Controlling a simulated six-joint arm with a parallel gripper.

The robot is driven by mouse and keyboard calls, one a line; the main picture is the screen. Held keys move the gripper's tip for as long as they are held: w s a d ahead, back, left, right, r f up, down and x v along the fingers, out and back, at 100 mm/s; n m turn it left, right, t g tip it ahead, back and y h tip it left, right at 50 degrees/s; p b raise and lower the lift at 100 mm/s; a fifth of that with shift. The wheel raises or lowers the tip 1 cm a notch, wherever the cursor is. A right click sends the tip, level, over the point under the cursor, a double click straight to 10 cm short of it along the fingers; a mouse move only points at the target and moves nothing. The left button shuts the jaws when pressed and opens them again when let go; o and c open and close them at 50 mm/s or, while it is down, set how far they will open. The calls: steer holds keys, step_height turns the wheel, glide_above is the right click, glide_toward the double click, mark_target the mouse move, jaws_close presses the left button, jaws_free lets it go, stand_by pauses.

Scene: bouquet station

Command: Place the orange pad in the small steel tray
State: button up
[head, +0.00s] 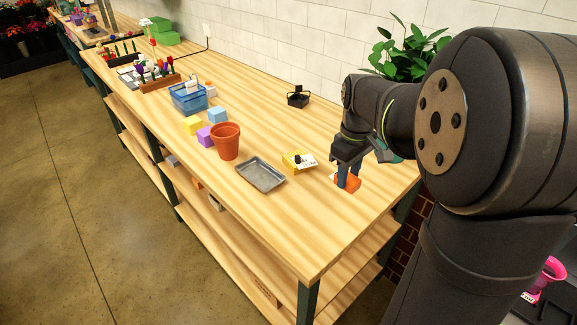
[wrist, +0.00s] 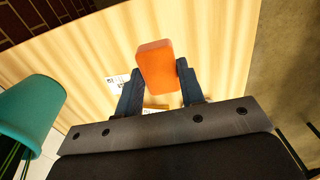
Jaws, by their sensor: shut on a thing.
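The orange pad (head: 347,184) is at the right end of the wooden bench in the head view. My gripper (head: 348,180) points down and is shut on it. In the wrist view the orange pad (wrist: 158,68) sits between the two dark fingers. I cannot tell whether the pad touches the bench or is just above it. The small steel tray (head: 260,175) lies flat and empty on the bench, left of my gripper.
A yellow box with a white label (head: 298,162) stands between the tray and my gripper. A terracotta pot (head: 225,142) is just behind the tray, with purple (head: 205,137), yellow (head: 193,125) and blue (head: 217,115) blocks near it. A leafy plant (head: 408,50) is behind my arm.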

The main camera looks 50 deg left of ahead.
steer(key=a, duration=1.5)
glide_above(266, 181)
step_height(266, 181, down, 8)
steer(key=shift+r, duration=0.15)
steer(key=shift+f, duration=2)
steer(key=shift+f, duration=0.2)
steer(key=o, duration=0.7)
steer(key=shift+c, duration=0.2)
steer(key=shift+r, duration=0.1)
